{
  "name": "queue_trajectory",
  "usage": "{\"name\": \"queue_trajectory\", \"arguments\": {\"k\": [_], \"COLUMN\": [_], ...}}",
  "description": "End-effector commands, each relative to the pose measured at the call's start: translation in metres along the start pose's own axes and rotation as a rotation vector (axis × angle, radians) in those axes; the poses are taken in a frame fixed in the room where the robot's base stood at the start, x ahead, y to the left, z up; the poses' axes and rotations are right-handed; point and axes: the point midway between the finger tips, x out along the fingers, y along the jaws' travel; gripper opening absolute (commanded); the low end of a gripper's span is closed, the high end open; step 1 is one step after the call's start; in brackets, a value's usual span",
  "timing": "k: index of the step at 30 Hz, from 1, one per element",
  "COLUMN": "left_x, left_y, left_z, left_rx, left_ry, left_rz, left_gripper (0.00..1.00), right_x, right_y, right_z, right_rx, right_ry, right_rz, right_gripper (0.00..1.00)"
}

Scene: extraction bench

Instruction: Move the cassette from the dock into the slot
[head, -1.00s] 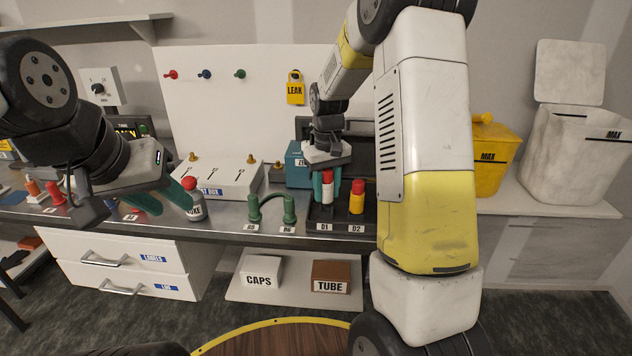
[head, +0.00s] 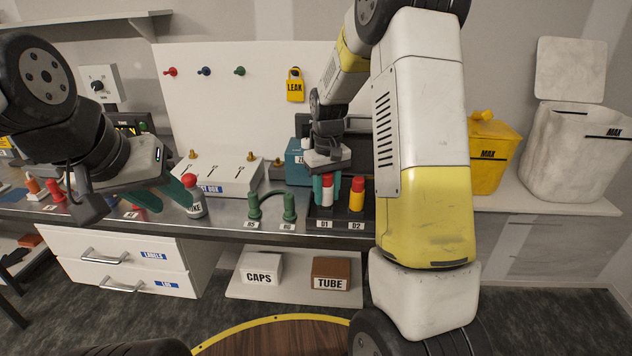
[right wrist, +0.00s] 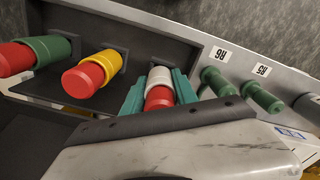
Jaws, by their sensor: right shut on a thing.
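The dock (head: 312,222) is a dark tray on the bench with labels D1 and D2. A white cassette with a red top (head: 327,190) stands upright at D1. My right gripper (head: 327,188) is shut on it from above, with green fingers on either side; this also shows in the right wrist view (right wrist: 160,88). A yellow cassette with a red top (head: 357,196) stands at D2. A green one with a red end (right wrist: 45,50) shows beyond it in the right wrist view. I cannot make out which opening is the slot.
Green pegs (head: 289,208) at labels R5 and R6 stand just left of the dock. A teal box (head: 296,165) is behind. A yellow bin (head: 492,155) stands to the right.

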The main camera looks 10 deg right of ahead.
Motion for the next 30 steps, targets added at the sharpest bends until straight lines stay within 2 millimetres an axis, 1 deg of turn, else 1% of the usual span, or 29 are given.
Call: {"name": "queue_trajectory", "arguments": {"k": [11, 12, 14, 15, 16, 25, 28, 30], "left_x": [0.000, 0.000, 0.000, 0.000, 0.000, 0.000, 0.000, 0.000], "left_y": [0.000, 0.000, 0.000, 0.000, 0.000, 0.000, 0.000, 0.000], "left_z": [0.000, 0.000, 0.000, 0.000, 0.000, 0.000, 0.000, 0.000], "left_rx": [0.000, 0.000, 0.000, 0.000, 0.000, 0.000, 0.000, 0.000], "left_ry": [0.000, 0.000, 0.000, 0.000, 0.000, 0.000, 0.000, 0.000], "left_rz": [0.000, 0.000, 0.000, 0.000, 0.000, 0.000, 0.000, 0.000], "left_gripper": [0.36, 0.36, 0.36, 0.36, 0.36, 0.36, 0.36, 0.36], "right_x": [0.010, 0.010, 0.010, 0.010, 0.010, 0.008, 0.000, -0.011], "right_y": [0.000, 0.000, 0.000, 0.000, 0.000, 0.000, 0.000, 0.000], "right_z": [0.000, 0.000, 0.000, 0.000, 0.000, 0.000, -0.001, -0.001], "right_rx": [0.000, 0.000, 0.000, 0.000, 0.000, 0.000, 0.000, 0.000], "right_ry": [-0.001, 0.000, 0.000, 0.000, 0.000, 0.000, 0.002, 0.004], "right_rz": [0.000, 0.000, 0.000, 0.000, 0.000, 0.000, 0.000, 0.001], "right_gripper": [0.00, 0.38, 0.50, 0.58, 0.60, 0.60, 0.60, 0.60]}}
